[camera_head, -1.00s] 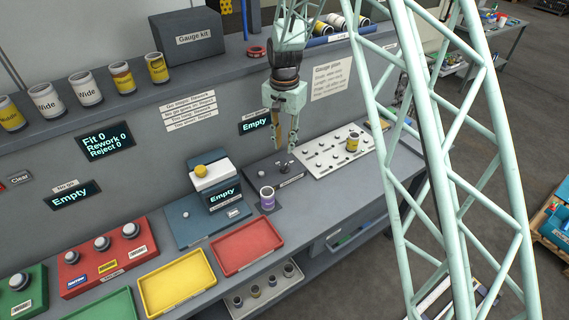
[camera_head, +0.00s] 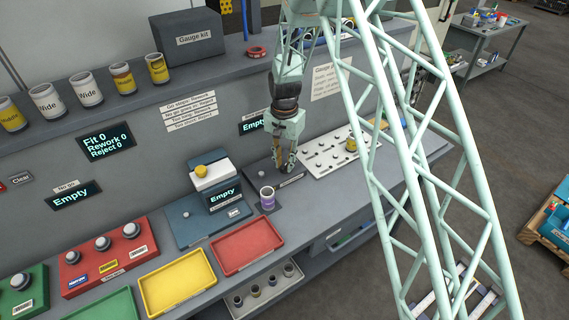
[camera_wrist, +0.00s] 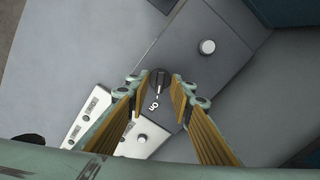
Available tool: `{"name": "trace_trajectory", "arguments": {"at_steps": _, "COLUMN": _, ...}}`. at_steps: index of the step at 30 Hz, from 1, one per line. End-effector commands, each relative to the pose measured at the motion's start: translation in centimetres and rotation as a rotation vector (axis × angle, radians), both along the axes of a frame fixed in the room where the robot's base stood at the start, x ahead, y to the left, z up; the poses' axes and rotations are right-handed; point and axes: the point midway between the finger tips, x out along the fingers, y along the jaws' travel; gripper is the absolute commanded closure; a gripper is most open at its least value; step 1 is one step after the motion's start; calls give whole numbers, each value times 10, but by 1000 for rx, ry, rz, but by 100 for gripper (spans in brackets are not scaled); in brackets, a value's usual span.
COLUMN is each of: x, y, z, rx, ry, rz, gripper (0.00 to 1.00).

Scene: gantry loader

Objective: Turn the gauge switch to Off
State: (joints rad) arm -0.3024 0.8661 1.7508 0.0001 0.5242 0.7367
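The gauge switch, a small dark round knob (camera_wrist: 159,80) with a raised grip bar, sits on a grey panel (camera_wrist: 190,40) in the wrist view. An "On" label (camera_wrist: 153,105) is printed beside it, with a small white mark between. The bar seems to line up roughly with that mark. My gripper (camera_wrist: 158,88) is open, its tan-padded fingers to either side of the knob, with gaps visible. In the head view my gripper (camera_head: 285,166) is low over the dark panel (camera_head: 258,174) and hides the switch.
A round white button (camera_wrist: 207,47) is on the same panel. A purple-banded cup (camera_head: 267,196) stands in front. Red (camera_head: 246,246) and yellow (camera_head: 177,282) trays lie further left.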

Motion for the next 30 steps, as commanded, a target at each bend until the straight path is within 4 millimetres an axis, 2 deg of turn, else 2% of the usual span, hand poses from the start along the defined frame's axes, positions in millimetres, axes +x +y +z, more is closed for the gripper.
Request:
{"name": "trace_trajectory", "arguments": {"at_steps": 12, "x": 0, "y": 0, "z": -3, "rx": 0, "ry": 0, "rz": 0, "gripper": 79}}
{"name": "trace_trajectory", "arguments": {"at_steps": 19, "x": 0, "y": 0, "z": -3, "rx": 0, "ry": 0, "rz": 0, "gripper": 100}}
{"name": "trace_trajectory", "arguments": {"at_steps": 30, "x": 0, "y": 0, "z": -3, "rx": 0, "ry": 0, "rz": 20, "gripper": 100}}
